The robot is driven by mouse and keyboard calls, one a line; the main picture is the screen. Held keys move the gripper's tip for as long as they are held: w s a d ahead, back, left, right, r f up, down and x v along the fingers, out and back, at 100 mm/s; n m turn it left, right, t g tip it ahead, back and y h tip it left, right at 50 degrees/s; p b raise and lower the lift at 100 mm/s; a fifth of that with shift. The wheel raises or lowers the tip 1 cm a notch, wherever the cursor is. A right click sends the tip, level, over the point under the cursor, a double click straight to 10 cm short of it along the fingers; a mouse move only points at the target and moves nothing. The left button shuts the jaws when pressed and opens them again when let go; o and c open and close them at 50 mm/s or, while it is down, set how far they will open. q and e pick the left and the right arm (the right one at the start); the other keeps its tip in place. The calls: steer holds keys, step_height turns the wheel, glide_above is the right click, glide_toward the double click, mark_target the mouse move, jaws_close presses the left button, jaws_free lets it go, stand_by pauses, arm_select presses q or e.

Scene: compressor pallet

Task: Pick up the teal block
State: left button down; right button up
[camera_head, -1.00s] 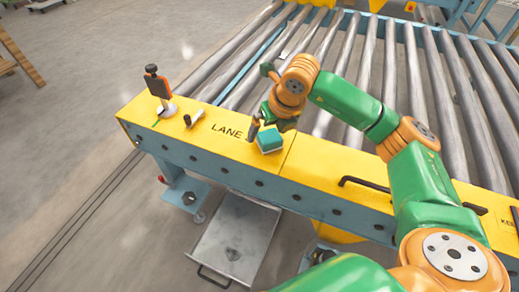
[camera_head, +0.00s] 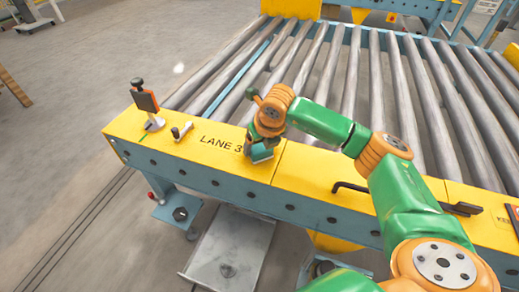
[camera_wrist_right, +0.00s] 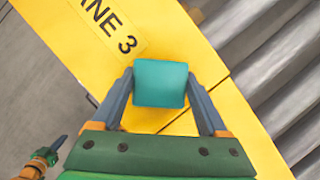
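The teal block (camera_head: 262,154) sits on the yellow rail plate beside the lane lettering, partly covered by my right gripper (camera_head: 257,145) in the head view. In the right wrist view, the block (camera_wrist_right: 160,84) lies between the two dark fingers of my right gripper (camera_wrist_right: 161,76). The fingertips flank its sides very closely; I cannot tell whether they press on it. An orange and green part with a dark finger, seemingly my left gripper (camera_wrist_right: 53,147), shows at the lower left of the wrist view. Its opening is unclear.
The yellow rail (camera_head: 312,172) edges a roller conveyor (camera_head: 348,75). A post with an orange and black plate (camera_head: 146,101) and a small metal peg (camera_head: 181,132) stand to the left. A dark handle (camera_head: 405,198) is on the right. A metal tray (camera_head: 232,250) lies below.

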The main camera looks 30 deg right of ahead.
mark_target(260, 146)
steer(key=shift+c, duration=1.2)
steer(key=shift+r, duration=0.35)
step_height(260, 146, up, 3)
steer(key=shift+s+r+p, duration=0.15)
steer(key=shift+r+p, duration=0.05)
steer(key=shift+p, duration=0.5)
arm_select(q)
steer(key=s+a, duration=0.1)
steer(key=s+a+p, duration=0.1)
steer(key=shift+s+a+r, duration=0.1)
steer(key=shift+s+r, duration=0.15)
steer(key=shift+s, duration=0.05)
arm_select(e)
steer(key=s+a+r, duration=0.2)
steer(key=s+r, duration=0.7)
steer(key=s, duration=0.4)
steer(key=shift+s, duration=0.25)
